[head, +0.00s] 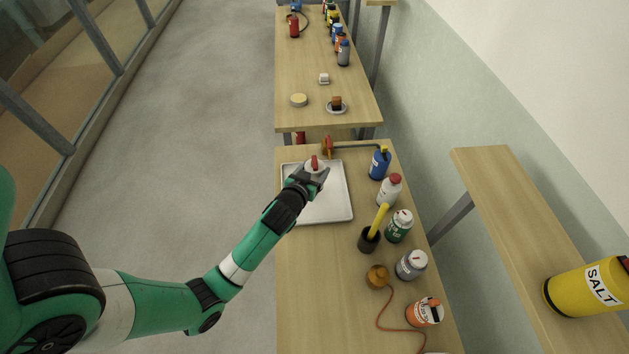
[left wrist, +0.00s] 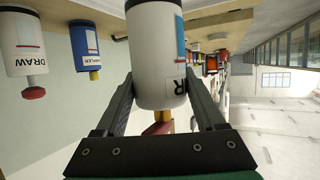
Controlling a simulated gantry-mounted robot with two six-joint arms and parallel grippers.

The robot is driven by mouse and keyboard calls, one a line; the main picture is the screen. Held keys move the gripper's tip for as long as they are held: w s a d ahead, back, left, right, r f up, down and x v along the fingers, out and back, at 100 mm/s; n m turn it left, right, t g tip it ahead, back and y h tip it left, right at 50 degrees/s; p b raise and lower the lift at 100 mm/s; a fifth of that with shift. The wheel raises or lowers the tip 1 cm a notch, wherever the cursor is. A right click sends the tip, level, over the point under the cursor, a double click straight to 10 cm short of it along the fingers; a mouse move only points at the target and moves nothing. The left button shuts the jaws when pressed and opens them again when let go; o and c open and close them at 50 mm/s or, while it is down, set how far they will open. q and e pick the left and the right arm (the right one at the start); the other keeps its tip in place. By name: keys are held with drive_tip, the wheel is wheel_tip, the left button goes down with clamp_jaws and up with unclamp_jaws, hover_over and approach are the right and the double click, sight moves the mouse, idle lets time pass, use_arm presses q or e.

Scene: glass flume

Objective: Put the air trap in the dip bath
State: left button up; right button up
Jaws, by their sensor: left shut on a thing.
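My left gripper (head: 312,175) is shut on a white bottle with a red top (head: 315,163), which I take to be the air trap. In the left wrist view the white bottle (left wrist: 158,55) sits between the two fingers (left wrist: 158,95), with only part of its label in sight. In the head view the gripper and bottle are over the far part of a shallow white tray (head: 335,205), which may be the dip bath; no name on it is readable. I cannot tell whether the bottle touches the tray. My right gripper is not in view.
Along the right bench edge stand a blue bottle (head: 380,163), a white red-capped bottle (head: 389,190), a green-labelled jar (head: 399,226), a black cup with a yellow stick (head: 369,240), a grey jar (head: 411,265) and an orange one (head: 424,312). The tray's near part is clear.

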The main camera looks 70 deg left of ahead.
use_arm(q)
drive_tip(key=shift+w+a+f, duration=0.15)
drive_tip(key=shift+a+f, duration=0.05)
drive_tip(key=shift+a, duration=0.05)
drive_tip(key=shift+a+f+b, duration=0.15)
drive_tip(key=shift+f+b, duration=0.55)
drive_tip(key=shift+f, duration=1.15)
drive_tip(key=shift+w, duration=0.1)
drive_tip(key=shift+f, duration=0.1)
drive_tip(key=o, duration=1.5)
drive_tip(key=shift+s+d+r, duration=0.2)
drive_tip(key=shift+r, duration=0.1)
drive_tip(key=p+v, duration=0.2)
drive_tip(key=v, duration=0.9)
drive_tip(key=shift+s+d, duration=0.1)
drive_tip(key=shift+s, duration=0.15)
